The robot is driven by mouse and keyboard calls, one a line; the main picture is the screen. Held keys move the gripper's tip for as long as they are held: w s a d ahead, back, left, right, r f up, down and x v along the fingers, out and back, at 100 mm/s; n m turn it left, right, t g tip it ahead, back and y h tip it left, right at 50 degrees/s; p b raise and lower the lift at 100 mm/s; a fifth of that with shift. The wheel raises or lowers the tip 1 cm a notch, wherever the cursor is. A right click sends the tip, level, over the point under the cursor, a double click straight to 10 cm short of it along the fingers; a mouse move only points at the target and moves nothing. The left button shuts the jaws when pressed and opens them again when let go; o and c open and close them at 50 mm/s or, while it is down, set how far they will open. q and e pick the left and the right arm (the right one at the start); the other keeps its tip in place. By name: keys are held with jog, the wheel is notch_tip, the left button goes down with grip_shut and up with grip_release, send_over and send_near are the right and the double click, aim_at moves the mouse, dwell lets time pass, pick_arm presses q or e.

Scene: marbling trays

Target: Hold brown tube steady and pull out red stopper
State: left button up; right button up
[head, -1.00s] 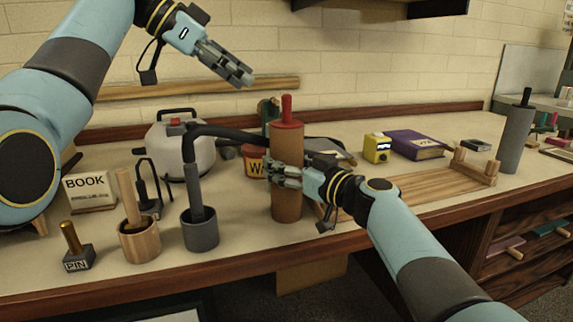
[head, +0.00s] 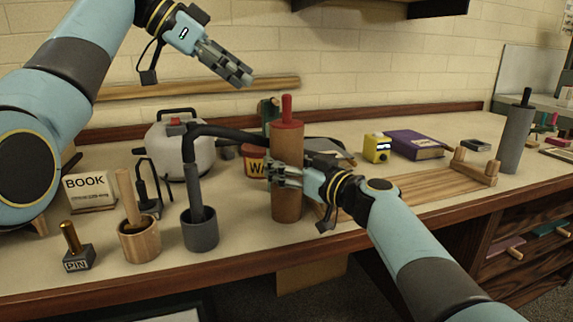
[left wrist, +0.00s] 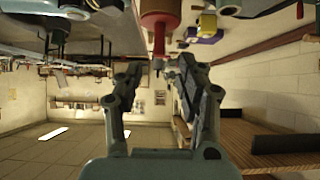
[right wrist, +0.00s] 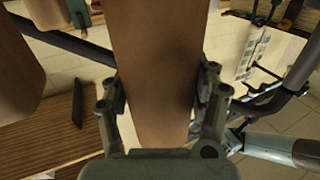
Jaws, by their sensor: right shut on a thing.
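The brown tube (head: 287,203) stands upright on the bench; its red stopper (head: 286,108), a wide cap with a thin knob, sits in its top. My right gripper (head: 272,172) is shut around the tube's middle. In the left wrist view the stopper (left wrist: 159,40) shows beyond the parted fingertips.
A grey cup (head: 199,233) with a dark bent pipe stands close left of the tube, and the pipe reaches behind the tube. A wooden cup (head: 139,244) stands farther left. A white kettle-like pot (head: 180,153) is behind. Air above the stopper is clear.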

aim_at(283, 107)
dwell(0.4)
pick_arm(q)
jog(key=shift+o, duration=0.8)
notch_tip(283, 107, up, 7)
jog(key=w+d+n+t+h, duration=0.25)
jog(key=n+t, duration=0.35)
jog(key=n, duration=1.8)
jog(key=s+a+f+n+t, duration=0.15)
jog(key=s+f+n, duration=0.25)
jog(key=f+n, duration=0.4)
jog(key=s+f+n+t, duration=0.2)
jog(key=s+f+n, duration=0.25)
jog(key=n, duration=0.55)
jog(key=x, duration=1.1)
jog(key=shift+w+f, duration=0.3)
jog(key=shift+w, duration=0.15)
